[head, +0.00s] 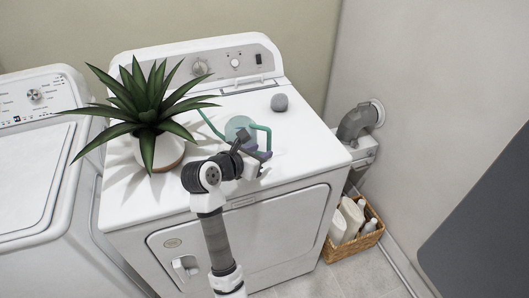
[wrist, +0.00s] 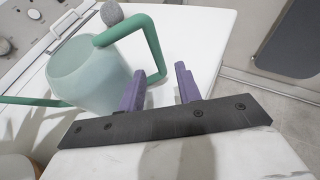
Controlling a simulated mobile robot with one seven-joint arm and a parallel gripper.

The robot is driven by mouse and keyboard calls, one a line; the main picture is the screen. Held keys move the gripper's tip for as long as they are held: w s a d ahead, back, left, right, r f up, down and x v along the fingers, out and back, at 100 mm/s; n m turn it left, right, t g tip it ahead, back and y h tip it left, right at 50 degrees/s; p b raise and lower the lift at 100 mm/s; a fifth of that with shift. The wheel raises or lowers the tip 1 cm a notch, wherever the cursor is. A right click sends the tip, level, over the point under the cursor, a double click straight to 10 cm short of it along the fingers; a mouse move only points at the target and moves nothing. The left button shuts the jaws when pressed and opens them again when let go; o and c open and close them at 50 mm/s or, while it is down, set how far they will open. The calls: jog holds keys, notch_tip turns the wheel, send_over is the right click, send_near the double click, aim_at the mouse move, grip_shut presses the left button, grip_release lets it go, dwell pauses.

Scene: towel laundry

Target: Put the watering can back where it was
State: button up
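The watering can (head: 240,126) has a pale teal body and green handle and spout. It is on top of the right-hand white machine (head: 290,150), behind my gripper (head: 262,154). In the wrist view the can (wrist: 88,75) fills the left side, with its looped green handle (wrist: 153,48) to the right. The can's base is partly hidden by my gripper.
A potted spiky plant (head: 146,115) stands left of the can on the machine. A grey round object (head: 279,102) lies behind it to the right. A wicker basket with bottles (head: 352,240) is on the floor at right. The machine top's front right is clear.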

jog(key=b+v, duration=0.2)
jog(key=v, duration=0.6)
jog(key=shift+s, duration=0.2)
jog(key=shift+a+r, duration=0.1)
